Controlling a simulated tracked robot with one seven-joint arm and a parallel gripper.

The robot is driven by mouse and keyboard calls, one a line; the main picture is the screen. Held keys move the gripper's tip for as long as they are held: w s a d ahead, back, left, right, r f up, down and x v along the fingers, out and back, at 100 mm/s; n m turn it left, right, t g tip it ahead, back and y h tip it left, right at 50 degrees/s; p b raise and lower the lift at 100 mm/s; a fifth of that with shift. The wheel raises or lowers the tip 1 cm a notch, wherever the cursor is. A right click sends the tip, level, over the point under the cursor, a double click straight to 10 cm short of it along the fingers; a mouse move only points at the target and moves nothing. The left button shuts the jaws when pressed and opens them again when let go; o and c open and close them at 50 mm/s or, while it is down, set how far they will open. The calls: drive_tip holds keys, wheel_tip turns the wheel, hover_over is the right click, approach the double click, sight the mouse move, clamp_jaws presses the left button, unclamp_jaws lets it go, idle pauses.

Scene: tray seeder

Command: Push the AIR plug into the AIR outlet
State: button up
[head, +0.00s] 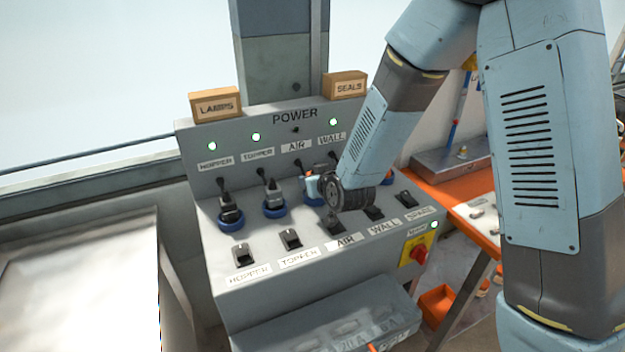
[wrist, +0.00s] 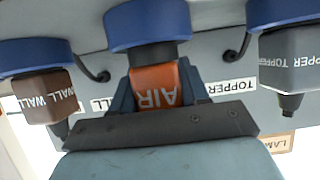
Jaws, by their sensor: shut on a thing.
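The orange AIR plug (wrist: 155,88) is between the fingers of my gripper (wrist: 157,100) in the wrist view, with its lettering upside down. My gripper is shut on it. The blue ring of the AIR outlet (wrist: 150,22) is right at the plug's end, with a dark collar between ring and orange body. I cannot tell how deep the plug sits. In the head view my wrist hides the plug and most of the AIR outlet (head: 313,201); my gripper (head: 318,184) is over it.
The TOPPER plug (wrist: 288,62) and WALL plug (wrist: 45,95) stand in blue-ringed outlets on either side, close to my fingers. A row of switches (head: 291,239) lies in front. The HOPPER, TOPPER and WALL lamps (head: 334,122) are green; the AIR lamp (head: 295,130) is dark.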

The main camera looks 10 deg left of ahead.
drive_tip(key=shift+f, duration=0.15)
idle(0.3)
drive_tip(key=o, duration=0.9)
drive_tip(key=shift+s, duration=0.1)
drive_tip(key=shift+d+f, duration=0.1)
drive_tip(key=o, duration=0.6)
drive_tip(key=shift+s+f, duration=0.1)
drive_tip(key=shift+d, duration=0.1)
